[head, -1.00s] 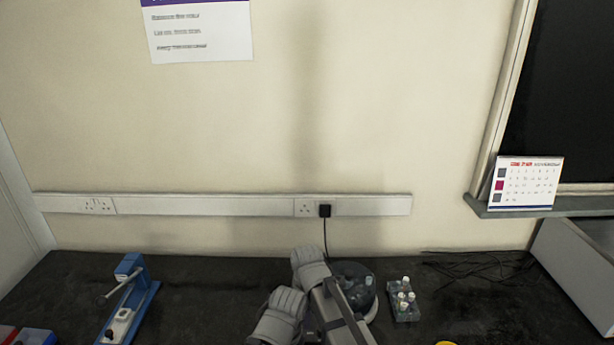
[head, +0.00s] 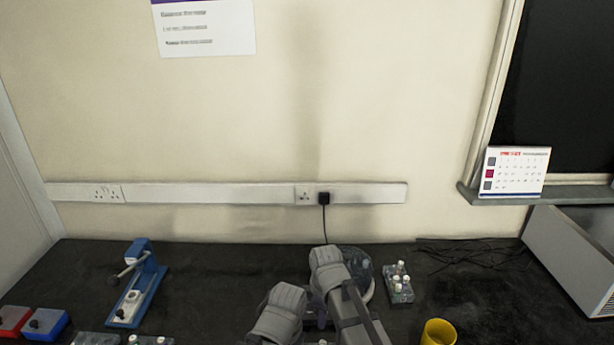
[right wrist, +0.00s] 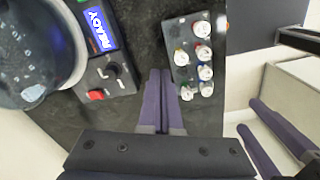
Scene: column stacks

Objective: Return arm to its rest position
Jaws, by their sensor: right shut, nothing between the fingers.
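My right arm rises at the bottom centre of the head view, its grey links in front of a round dark machine (head: 362,268); its fingertips do not show clearly there. In the right wrist view my right gripper (right wrist: 160,75) has its two purple fingers together, with nothing between them. It is above the dark bench, between the machine's control panel (right wrist: 103,72) and a vial rack (right wrist: 181,75). Another pair of purple fingers, apparently my left gripper (right wrist: 262,128), shows at the lower right of that view, with a gap between them. My left arm is not seen in the head view.
The vial rack (head: 398,285) stands right of the machine, with a yellow cup (head: 438,332) nearer the front. A blue device (head: 137,290) and red and blue blocks (head: 30,321) are at left. A grey box (head: 575,262) is at right. The bench's middle left is bare.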

